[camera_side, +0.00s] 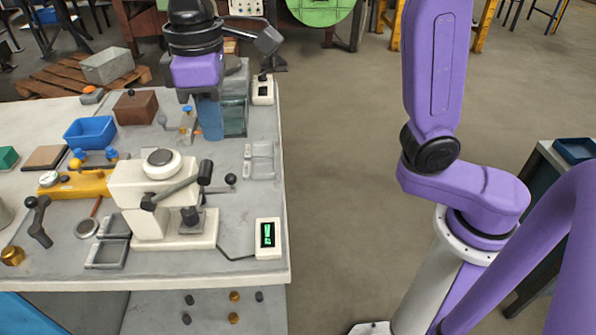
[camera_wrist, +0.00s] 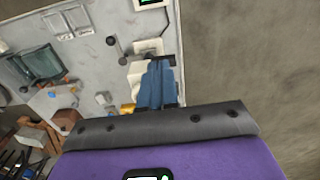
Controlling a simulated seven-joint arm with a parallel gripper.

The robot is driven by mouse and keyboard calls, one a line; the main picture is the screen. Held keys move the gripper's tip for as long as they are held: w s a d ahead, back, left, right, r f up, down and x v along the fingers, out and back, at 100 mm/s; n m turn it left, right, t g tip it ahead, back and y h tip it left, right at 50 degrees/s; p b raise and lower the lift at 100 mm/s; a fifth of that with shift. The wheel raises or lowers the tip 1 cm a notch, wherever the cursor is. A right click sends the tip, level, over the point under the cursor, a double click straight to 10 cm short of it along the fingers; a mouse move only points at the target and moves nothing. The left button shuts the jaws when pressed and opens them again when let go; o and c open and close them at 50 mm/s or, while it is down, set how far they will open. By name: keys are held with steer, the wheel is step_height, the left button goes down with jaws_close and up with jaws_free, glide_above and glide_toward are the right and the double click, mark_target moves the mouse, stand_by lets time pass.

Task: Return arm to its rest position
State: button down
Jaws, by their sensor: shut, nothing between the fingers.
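My gripper (camera_side: 211,132) hangs over the back right part of the workbench in the side view, its blue fingers pointing down beside a dark green glass-sided box (camera_side: 235,115). In the wrist view my gripper (camera_wrist: 157,86) shows its blue fingers pressed together with nothing between them. The fingertips overlap the white press in that picture. I cannot tell how high they are above the bench. My purple arm reaches in from the right of the side view.
The bench (camera_side: 262,205) holds a white lever press (camera_side: 140,190), a blue bin (camera_side: 90,132), a brown box (camera_side: 136,107) and a yellow fixture (camera_side: 85,187). A display box (camera_side: 268,238) stands near the right edge. Open floor (camera_side: 335,150) lies right of the bench.

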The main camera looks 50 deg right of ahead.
steer(key=s+d+f+n, duration=0.1)
steer(key=s+d+f, duration=0.5)
steer(key=s+d, duration=0.4)
steer(key=s+d+f+n, duration=0.2)
steer(key=s+d+f, duration=0.3)
steer(key=s+d, duration=0.4)
steer(key=d, duration=0.3)
steer(key=shift+s+d+f, duration=0.2)
steer(key=shift+s+f, duration=0.15)
steer(key=shift+f, duration=0.05)
